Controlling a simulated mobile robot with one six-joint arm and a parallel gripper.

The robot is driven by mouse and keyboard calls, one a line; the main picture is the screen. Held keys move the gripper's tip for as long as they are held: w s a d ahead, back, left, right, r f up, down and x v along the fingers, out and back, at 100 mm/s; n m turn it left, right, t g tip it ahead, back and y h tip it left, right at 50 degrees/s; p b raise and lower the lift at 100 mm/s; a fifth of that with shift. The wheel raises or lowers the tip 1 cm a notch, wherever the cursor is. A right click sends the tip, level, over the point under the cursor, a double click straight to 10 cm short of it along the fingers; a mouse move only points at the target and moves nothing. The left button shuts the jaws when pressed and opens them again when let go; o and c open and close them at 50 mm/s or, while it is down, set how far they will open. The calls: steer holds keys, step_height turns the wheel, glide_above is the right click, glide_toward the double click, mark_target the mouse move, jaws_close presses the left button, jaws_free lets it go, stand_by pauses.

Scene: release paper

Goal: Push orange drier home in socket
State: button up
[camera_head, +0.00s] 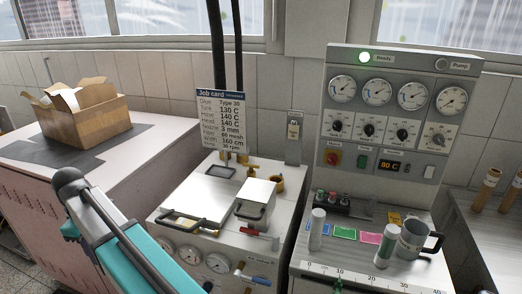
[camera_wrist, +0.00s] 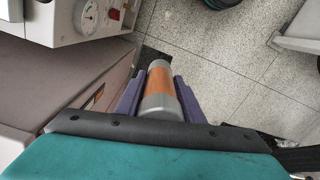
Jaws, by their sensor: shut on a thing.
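The orange drier (camera_wrist: 160,92), a grey cylinder with a wide orange band, shows in the wrist view. My gripper (camera_wrist: 158,95) is shut on it, with one purple finger along each side. The drier's far end points at the speckled floor, beside a pinkish cabinet. The drier and my gripper's fingers do not show in the head view. I cannot pick out its socket for certain in either view.
A machine with gauges (camera_head: 218,263) and a control panel (camera_head: 391,110) with a lit green lamp stand ahead. An open cardboard box (camera_head: 86,122) sits on the left cabinet. A mug (camera_head: 414,240) and white-grey cylinders stand at right. Floor (camera_wrist: 225,50) shows in the wrist view.

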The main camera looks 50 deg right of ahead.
steer(key=w+d+r+n+p, duration=0.1)
steer(key=w+d+r+n, duration=0.15)
steer(key=d, duration=1.35)
steer(key=w+d+r+n, duration=0.1)
steer(key=d+r, duration=0.2)
steer(key=d, duration=1.3)
steer(key=s+d+r+m, duration=0.1)
steer(key=s+d, duration=0.6)
steer(key=d, duration=0.5)
steer(key=s+d+r+m, duration=0.1)
steer(key=s+d+r, duration=0.1)
steer(key=s+d, duration=0.6)
steer(key=s+d+r+m+p, duration=0.1)
steer(key=s+d, duration=0.6)
steer(key=d, duration=0.9)
steer(key=shift+s+r+m, duration=0.15)
steer(key=shift+s+m, duration=0.05)
steer(key=shift+m, duration=0.15)
steer(key=shift+f+b, duration=0.6)
steer(key=shift+f, duration=2.3)
steer(key=shift+p, duration=0.5)
steer(key=shift+f+b, duration=0.3)
steer(key=shift+f, duration=0.6)
